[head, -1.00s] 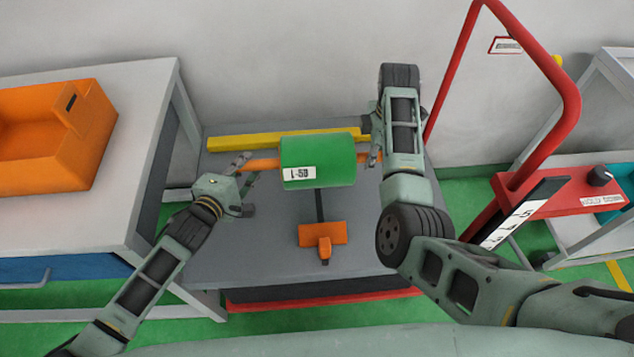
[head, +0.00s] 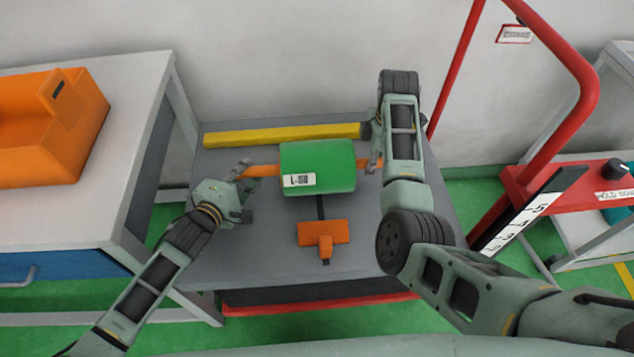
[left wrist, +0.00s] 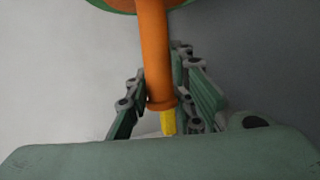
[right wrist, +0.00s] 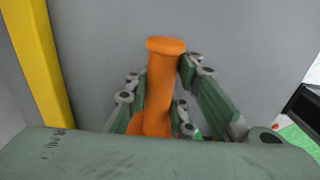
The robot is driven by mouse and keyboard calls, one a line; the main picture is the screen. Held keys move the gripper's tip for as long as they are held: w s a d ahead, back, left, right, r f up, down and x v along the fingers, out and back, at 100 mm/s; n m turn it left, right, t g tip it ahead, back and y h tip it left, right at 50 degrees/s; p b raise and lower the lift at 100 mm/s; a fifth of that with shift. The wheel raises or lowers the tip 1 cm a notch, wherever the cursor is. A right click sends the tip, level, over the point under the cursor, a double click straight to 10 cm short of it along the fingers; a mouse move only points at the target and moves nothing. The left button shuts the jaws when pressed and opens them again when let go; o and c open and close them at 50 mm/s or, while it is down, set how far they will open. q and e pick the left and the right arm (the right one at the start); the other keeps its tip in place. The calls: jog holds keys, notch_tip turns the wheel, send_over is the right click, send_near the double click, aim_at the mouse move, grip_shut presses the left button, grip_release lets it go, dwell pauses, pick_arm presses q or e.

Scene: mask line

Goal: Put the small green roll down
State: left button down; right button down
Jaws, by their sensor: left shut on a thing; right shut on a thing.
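The small green roll (head: 317,165) has a white label on its front and an orange core showing at both ends. It lies level across the grey cart top. My left gripper (head: 243,178) is at the left core end; in the left wrist view the orange core (left wrist: 153,60) runs between its fingers. My right gripper (head: 374,158) is at the right end; in the right wrist view the orange core end (right wrist: 160,80) is between its fingers. I cannot tell whether the roll touches anything beneath it.
An orange stand piece (head: 322,232) on a dark bar is in front of the roll. A yellow bar (head: 282,134) lies along the back. A white table (head: 110,170) with an orange bin (head: 45,140) is left. A red handle frame (head: 545,165) is right.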

pick_arm(q)
jog(key=c, duration=1.9)
grip_release()
jog(key=shift+a+f, duration=0.1)
jog(key=shift+f, duration=0.2)
jog(key=shift+c, duration=0.2)
pick_arm(e)
jog(key=c, duration=2)
grip_release()
jog(key=shift+d, duration=0.1)
pick_arm(q)
jog(key=o, duration=0.5)
jog(key=shift+r, duration=0.15)
jog(key=shift+c, duration=0.2)
pick_arm(e)
jog(key=o, duration=0.5)
jog(key=shift+f, duration=0.1)
pick_arm(q)
jog(key=v, duration=1.1)
jog(key=shift+s+r, duration=0.1)
jog(key=shift+s, duration=0.3)
jog(key=shift+a, duration=0.1)
pick_arm(e)
notch_tip(320, 180, up, 8)
jog(key=shift+f, duration=0.25)
pick_arm(q)
jog(key=shift+r, duration=0.1)
